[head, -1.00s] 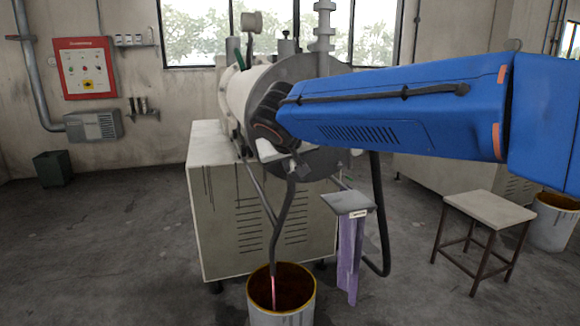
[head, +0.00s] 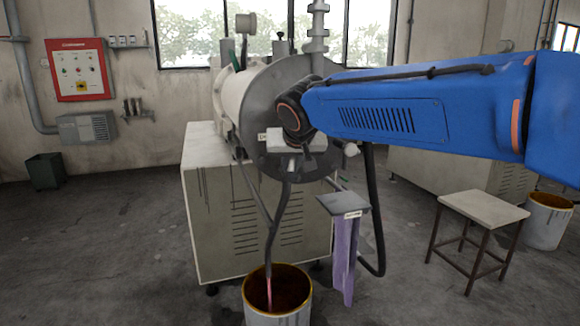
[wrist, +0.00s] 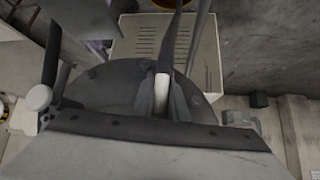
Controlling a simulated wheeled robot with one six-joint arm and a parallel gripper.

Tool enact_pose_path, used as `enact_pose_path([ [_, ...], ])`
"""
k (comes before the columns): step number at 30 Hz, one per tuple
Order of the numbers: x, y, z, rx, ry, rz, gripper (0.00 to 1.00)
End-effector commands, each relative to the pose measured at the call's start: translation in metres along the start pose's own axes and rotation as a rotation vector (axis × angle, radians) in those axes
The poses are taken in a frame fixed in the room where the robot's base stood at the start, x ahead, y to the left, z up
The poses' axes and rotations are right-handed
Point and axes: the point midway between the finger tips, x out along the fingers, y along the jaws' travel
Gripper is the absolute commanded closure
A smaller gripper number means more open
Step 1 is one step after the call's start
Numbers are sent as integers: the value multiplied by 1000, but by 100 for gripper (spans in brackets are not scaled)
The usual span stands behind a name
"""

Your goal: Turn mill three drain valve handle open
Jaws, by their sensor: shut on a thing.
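The mill (head: 262,92) is a pale horizontal drum with a grey round end plate on a cream cabinet. My gripper (head: 301,160) is at the lower front of this plate. In the wrist view its dark fingers (wrist: 162,98) are shut on a pale rod-like handle (wrist: 161,92), apparently the drain valve handle. In the head view my gripper and wrist hide most of the valve. A dark drain pipe (head: 279,215) runs down from there, and a thin pink-red stream (head: 269,291) falls into the yellow-rimmed bucket (head: 248,303).
A small grey-topped stand with a purple cloth (head: 345,255) is right of the bucket, beside a black hose (head: 370,215). A stool (head: 485,209) and another bucket (head: 546,222) are at right. A red control panel (head: 80,68) hangs on the wall.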

Motion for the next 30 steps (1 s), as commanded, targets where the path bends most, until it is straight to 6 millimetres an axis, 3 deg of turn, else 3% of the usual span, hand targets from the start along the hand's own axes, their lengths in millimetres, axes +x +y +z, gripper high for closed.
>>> enact_pose_path([
  [2, 2, 1, 3, 0, -8, 3, 100],
  [3, 2, 1, 3, 0, -8, 3, 80],
  [5, 2, 1, 3, 0, -8, 3, 68],
  [17, -5, 0, 1, 0, -3, 2, 68],
  [23, -35, 0, 1, 0, -1, 0, 68],
  [30, -84, 0, 1, -1, -1, -1, 68],
])
